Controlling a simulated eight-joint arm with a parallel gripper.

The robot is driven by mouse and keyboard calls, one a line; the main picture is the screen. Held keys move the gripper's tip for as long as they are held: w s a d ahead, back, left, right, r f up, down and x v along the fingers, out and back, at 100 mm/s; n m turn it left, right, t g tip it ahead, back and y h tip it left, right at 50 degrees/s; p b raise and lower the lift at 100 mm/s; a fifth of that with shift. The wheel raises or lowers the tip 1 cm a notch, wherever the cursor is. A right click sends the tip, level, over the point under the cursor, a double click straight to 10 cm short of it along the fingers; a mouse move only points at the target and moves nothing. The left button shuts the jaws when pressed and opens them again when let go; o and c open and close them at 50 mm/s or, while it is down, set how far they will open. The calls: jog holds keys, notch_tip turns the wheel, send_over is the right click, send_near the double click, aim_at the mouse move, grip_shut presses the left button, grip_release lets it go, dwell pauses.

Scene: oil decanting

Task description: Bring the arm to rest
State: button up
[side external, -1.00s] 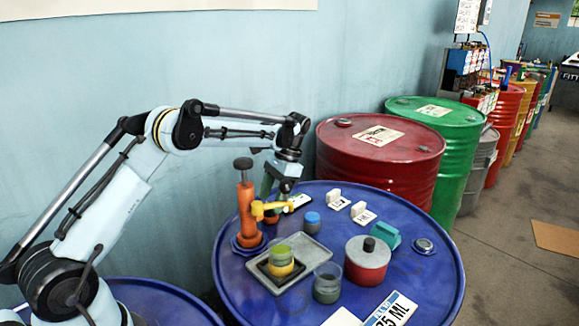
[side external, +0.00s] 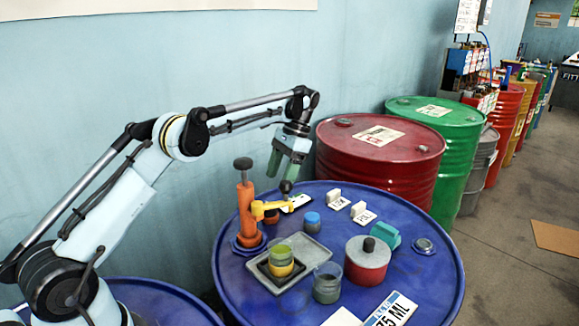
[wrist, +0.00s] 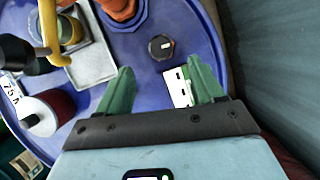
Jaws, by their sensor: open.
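My gripper (side external: 281,170) is raised above the far left part of the blue drum top (side external: 405,282), behind the orange hand pump (side external: 246,205). Its two green fingers are apart and hold nothing. In the wrist view, bare drum top and part of a white card (wrist: 178,88) show between the fingers of my gripper (wrist: 161,80).
A grey tray (side external: 312,253) holds a green and yellow cup (side external: 281,258). A glass jar (side external: 327,285), a red pot (side external: 367,262), a blue-capped jar (side external: 312,222) and a teal block (side external: 385,235) stand around it. A red drum (side external: 375,165) stands behind; the wall is close.

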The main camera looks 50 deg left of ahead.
jog(key=s+d+r+n+t+h, duration=0.1)
jog(key=s+d+r+t, duration=0.3)
jog(key=d+r+t, duration=0.5)
jog(key=s+d+f+t, duration=0.1)
jog(key=s+d+f, duration=0.1)
jog(key=s, duration=0.5)
jog(key=s+d+f+n+t, duration=0.1)
jog(key=s+d+f, duration=0.1)
jog(key=s, duration=0.6)
jog(key=shift+s+f+t, duration=0.25)
jog(key=shift+f+t, duration=0.05)
jog(key=shift+f, duration=0.35)
